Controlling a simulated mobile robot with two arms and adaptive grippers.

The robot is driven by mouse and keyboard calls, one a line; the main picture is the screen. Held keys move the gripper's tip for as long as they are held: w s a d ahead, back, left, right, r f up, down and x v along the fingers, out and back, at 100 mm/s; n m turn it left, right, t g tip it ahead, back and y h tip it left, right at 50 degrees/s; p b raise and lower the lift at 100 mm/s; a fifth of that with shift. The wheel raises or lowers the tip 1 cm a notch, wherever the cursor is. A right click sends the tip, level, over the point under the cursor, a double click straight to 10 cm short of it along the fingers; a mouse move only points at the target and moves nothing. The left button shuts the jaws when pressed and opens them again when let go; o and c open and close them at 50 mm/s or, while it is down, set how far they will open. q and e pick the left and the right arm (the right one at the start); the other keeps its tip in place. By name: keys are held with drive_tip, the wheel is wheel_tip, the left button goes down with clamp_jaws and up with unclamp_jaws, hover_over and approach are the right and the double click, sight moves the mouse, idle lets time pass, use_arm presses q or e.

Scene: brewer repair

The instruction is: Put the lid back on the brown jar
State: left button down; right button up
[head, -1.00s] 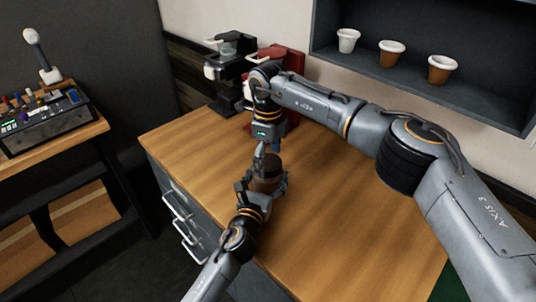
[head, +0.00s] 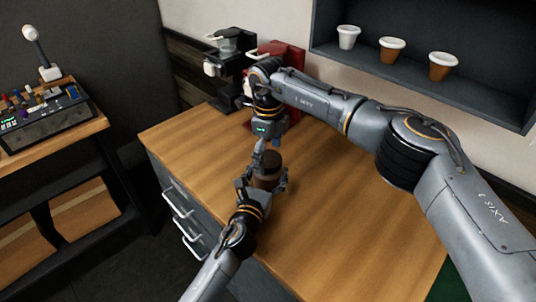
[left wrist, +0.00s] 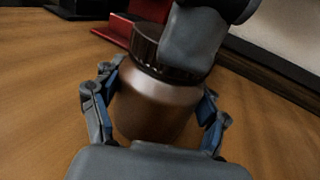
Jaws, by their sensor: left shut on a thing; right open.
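The brown jar (head: 266,172) stands upright near the middle of the wooden counter. My left gripper (left wrist: 158,105) is shut around its body, one finger on each side, in the left wrist view. The dark ribbed lid (left wrist: 147,48) sits on top of the jar and looks roughly level; whether it is screwed tight I cannot tell. My right gripper (head: 267,145) is open and points down just above the lid. One of its fingers covers the right part of the lid in the left wrist view, so contact is unclear.
A black brewer (head: 226,72) and a red machine (head: 292,62) stand at the back of the counter (head: 340,235), partly behind my right arm. A wall shelf (head: 440,92) holds three cups. A side table with a control box (head: 45,118) is at left. The counter's front is clear.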

wheel_tip(320, 180, up, 12)
idle(0.6)
use_arm(q)
unclamp_jaws()
drive_tip(key=v, duration=1.2)
